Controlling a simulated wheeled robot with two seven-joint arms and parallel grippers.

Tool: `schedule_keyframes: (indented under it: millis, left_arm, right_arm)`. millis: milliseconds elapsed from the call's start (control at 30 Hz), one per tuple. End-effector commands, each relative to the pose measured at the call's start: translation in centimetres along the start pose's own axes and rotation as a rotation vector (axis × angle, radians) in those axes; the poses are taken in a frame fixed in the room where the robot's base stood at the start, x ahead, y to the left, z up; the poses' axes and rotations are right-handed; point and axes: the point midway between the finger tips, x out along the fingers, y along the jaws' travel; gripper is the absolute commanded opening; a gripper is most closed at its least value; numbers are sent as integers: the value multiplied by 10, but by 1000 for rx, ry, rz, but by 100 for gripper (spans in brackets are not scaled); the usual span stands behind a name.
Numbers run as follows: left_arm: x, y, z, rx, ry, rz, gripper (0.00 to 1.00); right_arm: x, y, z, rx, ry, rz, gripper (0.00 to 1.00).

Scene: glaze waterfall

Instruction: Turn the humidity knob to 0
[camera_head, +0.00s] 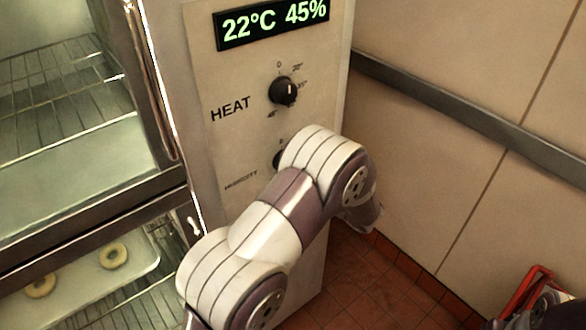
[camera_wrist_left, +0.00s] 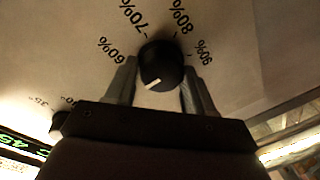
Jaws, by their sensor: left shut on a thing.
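The humidity knob (camera_wrist_left: 162,62) is a round black dial with a white pointer mark, in the middle of the left wrist view. Printed marks from 60% to 90% show around its far side; the pointer faces the near side, slightly left. My left gripper (camera_wrist_left: 160,75) has one finger on each side of the knob and is shut on it. In the head view, only the left edge of the humidity knob (camera_head: 277,158) shows beside my left arm, which hides that gripper. The display (camera_head: 272,22) reads 22°C 45%.
The black heat knob (camera_head: 284,91) sits above the humidity knob on the same panel. A glass-doored cabinet (camera_head: 70,90) with wire racks is on the left, with ring-shaped pieces on a tray below. A tiled wall with a metal rail (camera_head: 470,115) stands at right. A red-framed object (camera_head: 522,300) is at lower right.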

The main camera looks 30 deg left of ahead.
Motion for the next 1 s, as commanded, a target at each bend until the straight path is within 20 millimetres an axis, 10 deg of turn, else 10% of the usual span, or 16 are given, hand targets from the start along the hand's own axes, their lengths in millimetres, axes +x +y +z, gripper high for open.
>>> schedule_keyframes:
  millis: [400,433,500,833,1000]
  left_arm:
    - [0,-3,1,-4,-1,-5,23]
    - [0,-3,1,-4,-1,-5,60]
    - [0,-2,1,-4,-1,-5,77]
    - [-6,-1,2,-5,-3,0,77]
    - [-44,-3,4,-6,-6,2,77]
  right_arm:
    - [1,0,0,0,0,0,0]
    - [1,0,0,0,0,0,0]
    - [1,0,0,0,0,0,0]
    - [3,0,0,0,0,0,0]
    - [15,0,2,0,0,0,0]
